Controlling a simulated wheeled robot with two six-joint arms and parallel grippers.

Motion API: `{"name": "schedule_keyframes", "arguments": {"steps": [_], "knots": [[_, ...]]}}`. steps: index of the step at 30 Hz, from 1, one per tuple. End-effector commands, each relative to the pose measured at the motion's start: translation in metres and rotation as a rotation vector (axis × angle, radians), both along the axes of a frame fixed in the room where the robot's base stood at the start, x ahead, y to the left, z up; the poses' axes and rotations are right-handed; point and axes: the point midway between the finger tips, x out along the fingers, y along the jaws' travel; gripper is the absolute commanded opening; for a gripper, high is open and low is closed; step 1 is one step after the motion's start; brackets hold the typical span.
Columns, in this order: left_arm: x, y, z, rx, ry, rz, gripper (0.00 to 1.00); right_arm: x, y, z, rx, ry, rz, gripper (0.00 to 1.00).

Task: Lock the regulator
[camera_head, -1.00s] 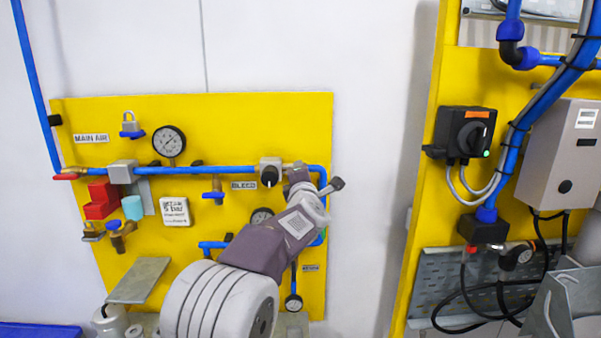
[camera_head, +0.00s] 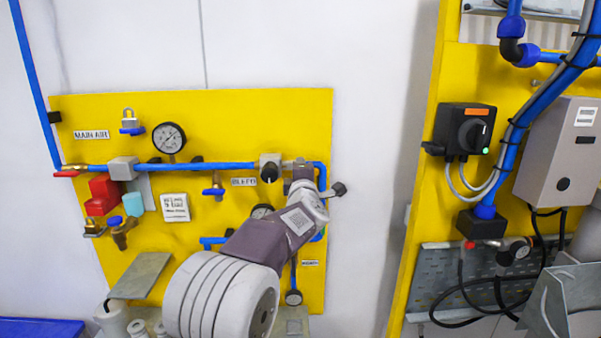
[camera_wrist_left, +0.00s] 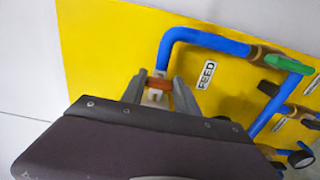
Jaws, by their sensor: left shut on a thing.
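A grey block with a black knob (camera_head: 270,169), which looks like the regulator, sits in the blue pipe at the upper right of the left yellow board. My left gripper (camera_head: 299,168) is just right of it at the pipe, with its fingertips partly hidden by my own wrist. In the left wrist view my left gripper (camera_wrist_left: 159,88) is shut on a small orange-brown piece (camera_wrist_left: 158,83) at the end of the blue pipe. I cannot tell exactly what this piece is. My right gripper is not in view.
The pipe bends down right of my gripper. A second yellow panel with a rotary switch (camera_head: 466,132) stands further right, beyond bare wall.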

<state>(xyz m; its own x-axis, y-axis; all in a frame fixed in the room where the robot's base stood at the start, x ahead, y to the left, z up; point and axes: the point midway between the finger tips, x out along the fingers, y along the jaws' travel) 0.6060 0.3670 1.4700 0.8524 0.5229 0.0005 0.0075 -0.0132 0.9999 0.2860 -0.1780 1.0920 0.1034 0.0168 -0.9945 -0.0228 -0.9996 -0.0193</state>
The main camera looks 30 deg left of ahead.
Motion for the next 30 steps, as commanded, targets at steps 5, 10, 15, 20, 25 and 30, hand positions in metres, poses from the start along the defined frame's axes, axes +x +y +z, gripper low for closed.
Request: {"name": "schedule_keyframes", "arguments": {"steps": [5, 10, 15, 20, 25, 30], "knots": [[0.0, 0.0, -0.001, 0.001, 0.003, -0.001, 0.58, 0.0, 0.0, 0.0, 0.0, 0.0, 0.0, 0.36], [0.0, 0.0, -0.001, 0.0, 0.001, -0.001, 0.58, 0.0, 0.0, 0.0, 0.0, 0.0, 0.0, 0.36], [-0.003, -0.003, -0.001, 0.0, 0.0, -0.001, 0.58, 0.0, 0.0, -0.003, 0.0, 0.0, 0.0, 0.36], [-0.026, -0.017, -0.003, -0.001, -0.002, -0.004, 0.58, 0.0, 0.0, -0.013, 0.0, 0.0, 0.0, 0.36], [-0.057, -0.036, -0.002, 0.0, -0.001, -0.004, 0.58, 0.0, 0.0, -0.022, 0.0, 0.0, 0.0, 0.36], [-0.074, -0.047, -0.002, -0.001, 0.001, -0.002, 0.58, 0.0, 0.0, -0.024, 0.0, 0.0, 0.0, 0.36]]}}
